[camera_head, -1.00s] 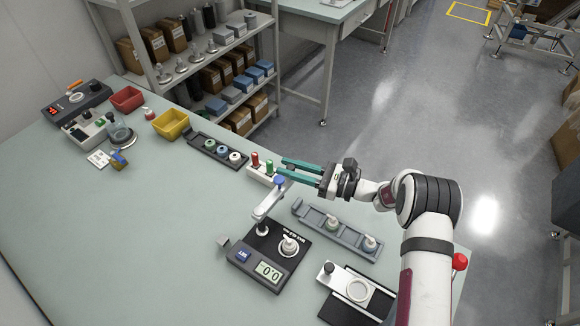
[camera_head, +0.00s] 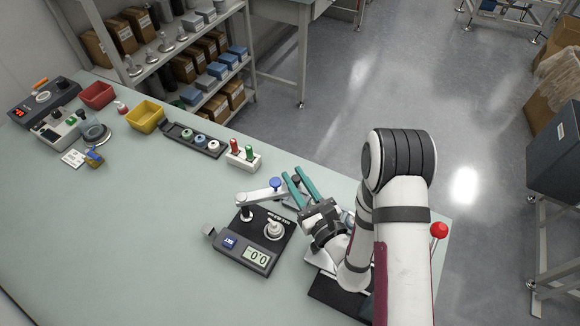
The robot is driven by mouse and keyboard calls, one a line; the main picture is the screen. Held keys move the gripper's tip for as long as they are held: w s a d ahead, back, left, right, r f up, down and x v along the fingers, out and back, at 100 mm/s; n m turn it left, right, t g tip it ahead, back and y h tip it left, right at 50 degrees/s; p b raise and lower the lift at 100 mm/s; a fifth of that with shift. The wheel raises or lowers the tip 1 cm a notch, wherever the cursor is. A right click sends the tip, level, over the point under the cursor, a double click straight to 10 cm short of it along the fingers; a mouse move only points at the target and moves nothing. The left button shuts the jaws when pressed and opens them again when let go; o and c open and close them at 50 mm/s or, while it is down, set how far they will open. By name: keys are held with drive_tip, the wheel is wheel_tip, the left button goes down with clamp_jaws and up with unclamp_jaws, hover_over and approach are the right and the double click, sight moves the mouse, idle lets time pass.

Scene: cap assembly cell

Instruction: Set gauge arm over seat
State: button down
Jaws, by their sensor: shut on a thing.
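The gauge stand is a black plate with a digital display (camera_head: 258,257) reading about 0.0, at the table's front middle. Its white gauge arm (camera_head: 260,195) pivots on a post at the plate's back left and ends in a blue knob (camera_head: 276,183). The arm points back and right, off to the side of the white seat (camera_head: 275,230), and is not over it. A whitish part stands on the seat. My gripper (camera_head: 290,174), with teal fingers, is shut at the blue knob; the contact itself is hard to see.
A white block with red and green pegs (camera_head: 243,157) stands behind the gauge. A dark tray of ring parts (camera_head: 196,140), a yellow bin (camera_head: 146,116) and a red bin (camera_head: 97,95) lie further left.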

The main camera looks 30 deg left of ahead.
drive_tip(key=shift+s+d+r+m+t+h, duration=0.1)
drive_tip(key=shift+s+d+m+t+h, duration=0.3)
drive_tip(key=shift+s+m+t+h, duration=0.55)
drive_tip(key=shift+s+d+f+m+t+h, duration=0.1)
drive_tip(key=shift+s+d+m+t+h, duration=0.35)
drive_tip(key=shift+s+m+t+h, duration=0.6)
drive_tip(key=shift+s+d+r+m+t+h, duration=0.1)
drive_tip(key=shift+s+d+m+t+h, duration=0.45)
drive_tip(key=shift+h, duration=0.65)
drive_tip(key=shift+a+m+t, duration=0.1)
drive_tip(key=shift+m+t, duration=0.15)
drive_tip(key=c, duration=1)
unclamp_jaws()
